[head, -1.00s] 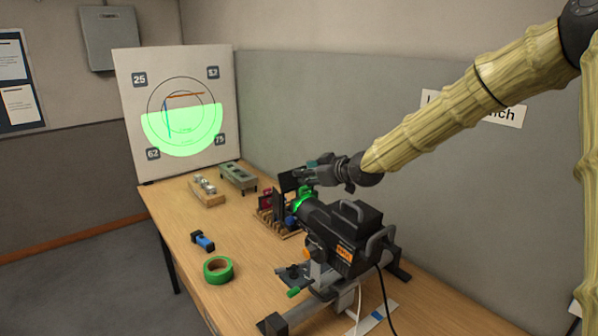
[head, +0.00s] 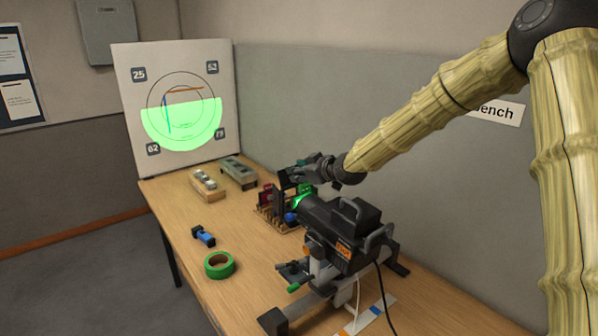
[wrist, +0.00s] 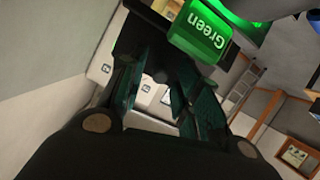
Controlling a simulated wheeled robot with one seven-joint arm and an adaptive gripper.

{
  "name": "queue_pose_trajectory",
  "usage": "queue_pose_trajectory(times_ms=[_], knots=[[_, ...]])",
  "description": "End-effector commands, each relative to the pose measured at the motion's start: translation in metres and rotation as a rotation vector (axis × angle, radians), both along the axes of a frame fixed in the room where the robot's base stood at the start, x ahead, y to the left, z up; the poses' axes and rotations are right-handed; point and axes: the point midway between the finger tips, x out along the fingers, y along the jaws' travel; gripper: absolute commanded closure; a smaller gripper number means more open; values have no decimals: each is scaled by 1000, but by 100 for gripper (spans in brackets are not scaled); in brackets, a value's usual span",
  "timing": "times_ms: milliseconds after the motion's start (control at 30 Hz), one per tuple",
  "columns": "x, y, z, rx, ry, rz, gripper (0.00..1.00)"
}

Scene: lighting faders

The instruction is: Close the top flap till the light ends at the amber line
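The target board (head: 225,135) stands at the back left with a green half-disc of light (head: 185,130) on it. The amber line (head: 203,89) is a short, nearly level bar; the light's straight top edge lies a little below it. The black lamp (head: 345,232) has dark flaps at its front, and the dark top flap (head: 287,180) shows near my gripper (head: 302,173). In the wrist view my gripper (wrist: 155,88) has its fingers apart with a gap between them, close to a dark plate. I cannot tell whether they touch it.
A lit green block marked "Green" (wrist: 200,32) is close to the fingers in the wrist view. The front left bench area is mostly clear.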

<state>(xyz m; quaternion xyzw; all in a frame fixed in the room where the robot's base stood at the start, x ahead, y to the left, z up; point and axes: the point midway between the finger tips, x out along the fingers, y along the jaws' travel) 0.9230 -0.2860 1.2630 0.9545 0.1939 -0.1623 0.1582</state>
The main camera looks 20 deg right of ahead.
Motion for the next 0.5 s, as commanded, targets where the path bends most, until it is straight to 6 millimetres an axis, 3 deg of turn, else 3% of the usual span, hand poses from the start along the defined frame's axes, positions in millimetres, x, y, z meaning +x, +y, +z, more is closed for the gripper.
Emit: queue_pose_trajectory(times_ms=[33,133,500], knots=[[0,0,0,0,0,0,81],[0,0,0,0,0,0,99],[2,1,4,-7,20,1,100]])
